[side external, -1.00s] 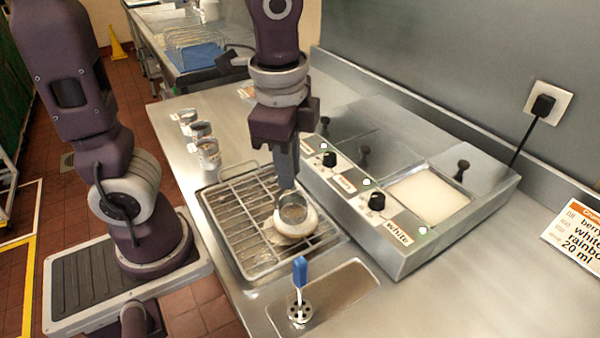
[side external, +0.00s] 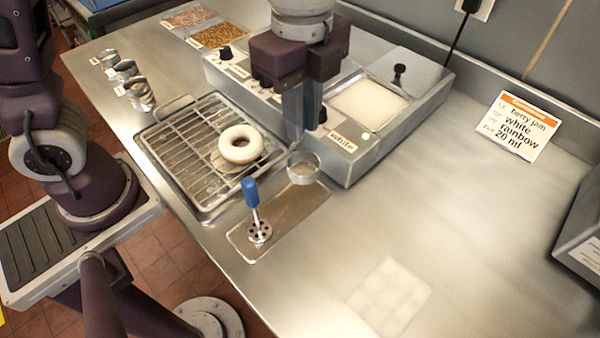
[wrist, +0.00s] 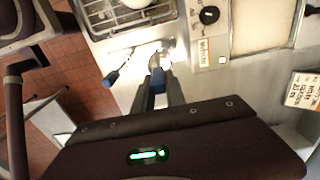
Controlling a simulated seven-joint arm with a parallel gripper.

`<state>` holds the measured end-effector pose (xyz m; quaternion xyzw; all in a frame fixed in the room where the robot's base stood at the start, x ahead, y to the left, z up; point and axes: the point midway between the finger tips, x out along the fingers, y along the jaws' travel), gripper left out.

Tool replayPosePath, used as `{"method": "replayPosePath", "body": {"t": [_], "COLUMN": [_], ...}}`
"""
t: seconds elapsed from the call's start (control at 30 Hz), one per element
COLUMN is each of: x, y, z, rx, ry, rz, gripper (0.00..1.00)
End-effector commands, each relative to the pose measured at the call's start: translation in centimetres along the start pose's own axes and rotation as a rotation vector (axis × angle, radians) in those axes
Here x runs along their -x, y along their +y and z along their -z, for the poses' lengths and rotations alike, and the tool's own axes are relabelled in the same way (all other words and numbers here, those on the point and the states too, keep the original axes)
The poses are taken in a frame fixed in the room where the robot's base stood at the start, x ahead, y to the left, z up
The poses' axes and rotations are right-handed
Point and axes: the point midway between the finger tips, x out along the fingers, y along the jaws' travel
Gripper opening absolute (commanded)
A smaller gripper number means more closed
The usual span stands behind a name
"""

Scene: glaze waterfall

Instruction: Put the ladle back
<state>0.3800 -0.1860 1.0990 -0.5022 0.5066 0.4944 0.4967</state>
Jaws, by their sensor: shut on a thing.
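My gripper (side external: 303,135) is shut on the ladle and points down. The ladle's small round metal cup (side external: 303,168) hangs just below the fingers, over the back right end of the shallow metal rest tray (side external: 290,212). I cannot tell whether the cup touches the tray. In the wrist view the ladle's blue handle (wrist: 157,78) shows between the fingertips. Its handle is hidden by the fingers in the side view. A second blue-handled tool (side external: 252,192) with a round perforated metal foot stands at the tray's front left end.
A white-glazed donut (side external: 240,144) lies on the wire rack (side external: 180,152) left of the tray. The warmer (side external: 362,150) labelled white, with a well of white glaze (side external: 368,102), stands behind. An order card (side external: 515,125) is at right. The counter's front right is clear.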

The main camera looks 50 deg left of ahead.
Motion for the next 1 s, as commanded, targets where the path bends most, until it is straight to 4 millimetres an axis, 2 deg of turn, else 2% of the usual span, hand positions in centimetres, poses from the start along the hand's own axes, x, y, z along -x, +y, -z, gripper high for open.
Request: {"method": "replayPosePath", "body": {"t": [0.03, 0.33, 0.4, 0.73, 0.77, 0.83, 1.0], "x": [-1.2, -6.6, -7.2, -7.5, -7.4, -7.4, -7.4], "y": [0.1, 0.1, 0.0, 0.0, 0.0, 0.0, 0.0], "z": [-0.1, -0.2, -0.2, -0.2, -0.2, -0.2, -0.2], "rx": [0.001, 0.005, 0.005, 0.007, 0.007, 0.007, 0.007], "ry": [-0.002, -0.002, -0.001, 0.000, 0.000, 0.000, 0.000], "rz": [-0.005, -0.002, -0.001, 0.001, 0.002, 0.002, 0.002], "gripper": [0.00, 0.00, 0.00, 0.00, 0.22, 0.36, 0.38]}}
